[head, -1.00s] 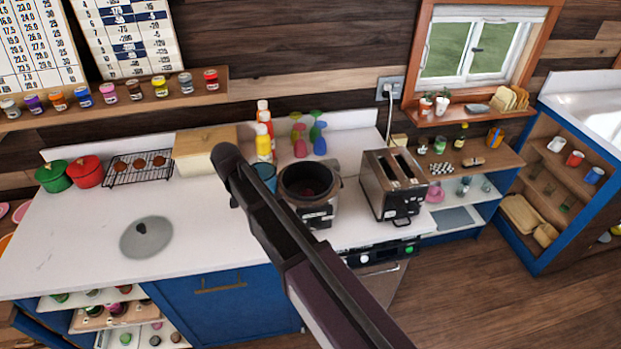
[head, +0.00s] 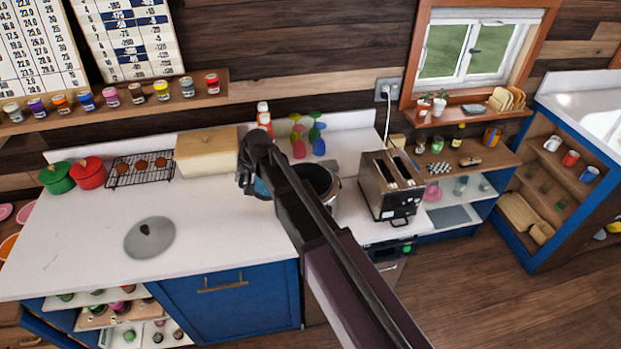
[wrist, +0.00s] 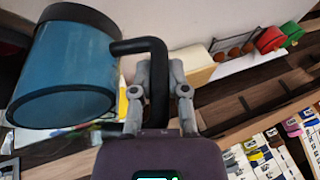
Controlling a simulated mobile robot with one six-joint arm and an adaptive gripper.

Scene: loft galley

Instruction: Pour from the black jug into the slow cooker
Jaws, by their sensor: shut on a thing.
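The jug (wrist: 65,70) has a blue body with a black band and a black handle (wrist: 157,85). In the wrist view my gripper (wrist: 160,72) is shut on that handle, with the jug to its left. In the head view only a small blue part of the jug (head: 262,187) shows behind my gripper (head: 247,180); its exact tilt is hard to tell. The slow cooker (head: 327,184) stands uncovered on the counter, just right of the jug. My arm hides its left and front parts. Whether anything flows is not visible.
A round grey lid (head: 150,238) lies on the clear left counter. A toaster (head: 391,186) stands right of the cooker. A wire rack (head: 141,168) and pots (head: 88,172) sit at back left.

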